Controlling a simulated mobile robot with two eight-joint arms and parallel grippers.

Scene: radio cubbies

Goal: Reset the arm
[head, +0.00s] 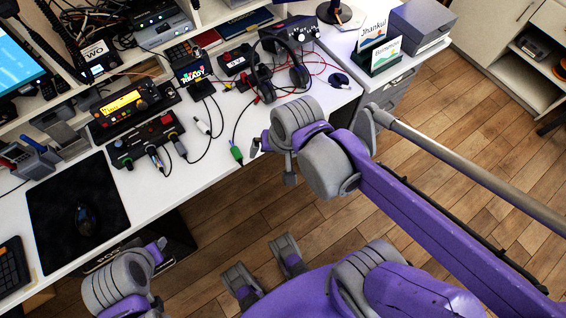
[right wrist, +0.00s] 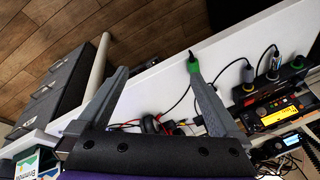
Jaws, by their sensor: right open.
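My right gripper (head: 271,163) is open and empty, with its two grey fingers spread past the front edge of the white desk (head: 205,165). In the right wrist view the open fingers (right wrist: 159,72) frame the desk's edge. A green plug (head: 236,153) on a black cable hangs at that edge, close to one finger. It also shows in the right wrist view (right wrist: 193,66), beside the fingertip, and nothing shows it being held. My left arm's end (head: 118,285) is at the bottom left, partly cut off, so its jaw state is unclear.
Radio units (head: 128,108), a control box (head: 146,138), headphones (head: 292,75) and loose cables crowd the desk. A black mat (head: 50,215) with a mouse lies at left. A grey drawer cabinet (head: 393,95) stands at the right. Open wooden floor (head: 470,140) lies beyond my right arm.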

